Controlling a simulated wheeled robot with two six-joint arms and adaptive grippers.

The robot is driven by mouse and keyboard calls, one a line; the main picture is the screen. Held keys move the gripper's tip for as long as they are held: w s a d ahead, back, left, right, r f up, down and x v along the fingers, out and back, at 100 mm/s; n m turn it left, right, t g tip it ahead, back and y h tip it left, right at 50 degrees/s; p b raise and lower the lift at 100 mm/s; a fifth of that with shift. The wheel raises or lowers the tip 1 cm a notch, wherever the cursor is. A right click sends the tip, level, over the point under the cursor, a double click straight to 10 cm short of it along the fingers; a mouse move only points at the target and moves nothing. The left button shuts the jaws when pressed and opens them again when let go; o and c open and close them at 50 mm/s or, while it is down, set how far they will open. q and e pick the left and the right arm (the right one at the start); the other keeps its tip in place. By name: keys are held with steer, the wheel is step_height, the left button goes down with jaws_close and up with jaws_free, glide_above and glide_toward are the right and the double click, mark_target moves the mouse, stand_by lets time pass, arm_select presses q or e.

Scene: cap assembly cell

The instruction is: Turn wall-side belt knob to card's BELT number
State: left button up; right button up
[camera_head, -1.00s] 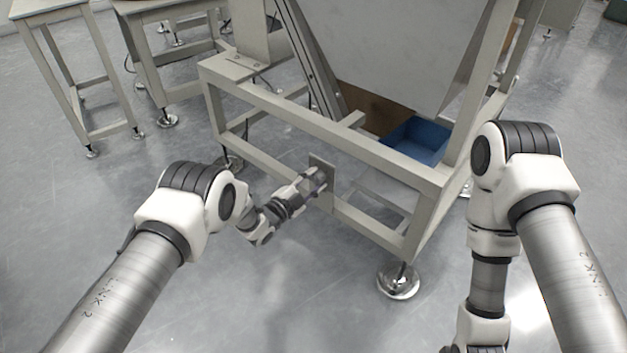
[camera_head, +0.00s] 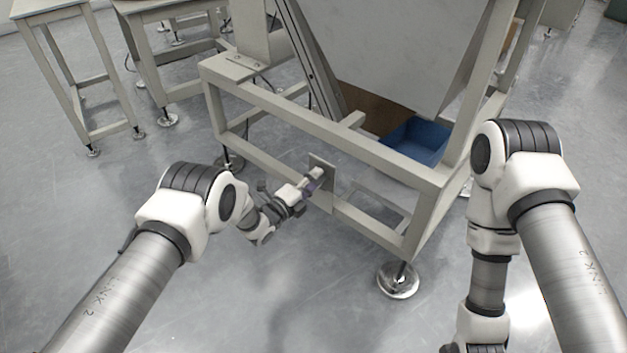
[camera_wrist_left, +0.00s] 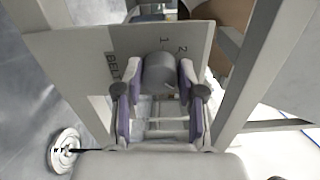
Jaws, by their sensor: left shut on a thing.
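The belt knob (camera_wrist_left: 160,72) is a grey round knob on a flat grey plate (camera_wrist_left: 112,42) marked BELT, with the figures 1 and 2 beside the knob. In the head view the plate (camera_head: 328,172) is fixed to the lower rail of the machine frame. My left gripper (camera_wrist_left: 160,82) has its fingers on both sides of the knob and is shut on it. It also shows in the head view (camera_head: 315,180), against the plate. The knob's pointer setting is hard to read. No card shows. My right gripper is out of view below the picture.
The pale machine frame (camera_head: 300,117) stands ahead, with a large hopper above and a blue bin (camera_head: 418,140) inside. A levelling foot (camera_head: 398,281) stands at its near corner. Tables (camera_head: 60,12) stand at the back left. The floor between my arms is clear.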

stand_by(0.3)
arm_select(q)
steer(key=o, duration=1.1)
steer(key=shift+d, duration=0.1)
steer(key=shift+o, duration=0.2)
steer(key=v, duration=1.2)
